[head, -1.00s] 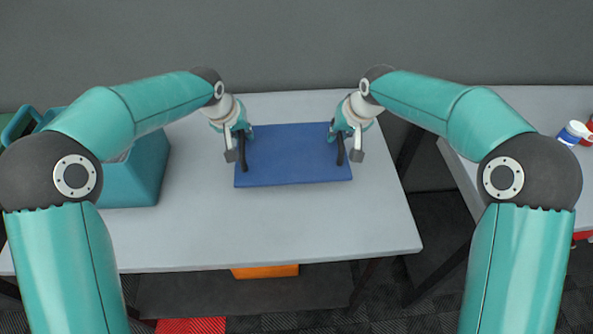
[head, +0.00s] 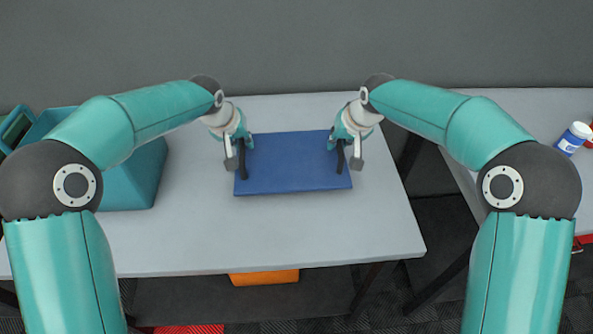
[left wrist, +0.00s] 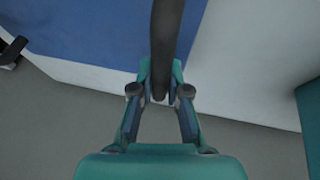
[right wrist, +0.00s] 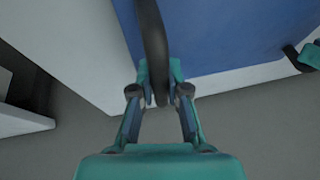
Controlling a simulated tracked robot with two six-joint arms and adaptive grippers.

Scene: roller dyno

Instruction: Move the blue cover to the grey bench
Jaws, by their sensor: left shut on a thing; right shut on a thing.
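The blue cover (head: 292,163) is a flat rectangular panel over the middle of the light grey table (head: 300,235). It has a dark handle near each short end. My left gripper (head: 237,150) is shut on the left handle (head: 242,163), and the dark bar shows between its fingers in the left wrist view (left wrist: 165,45). My right gripper (head: 347,150) is shut on the right handle (head: 340,160), which also runs between the fingers in the right wrist view (right wrist: 153,40). The cover looks about level. I cannot tell whether it touches the tabletop.
A teal bin (head: 140,178) stands on the table to the left. A second light grey table (head: 500,120) stands to the right across a gap, with a blue-and-white bottle (head: 573,138) on it. An orange object (head: 265,277) is below the table. A grey wall is behind.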

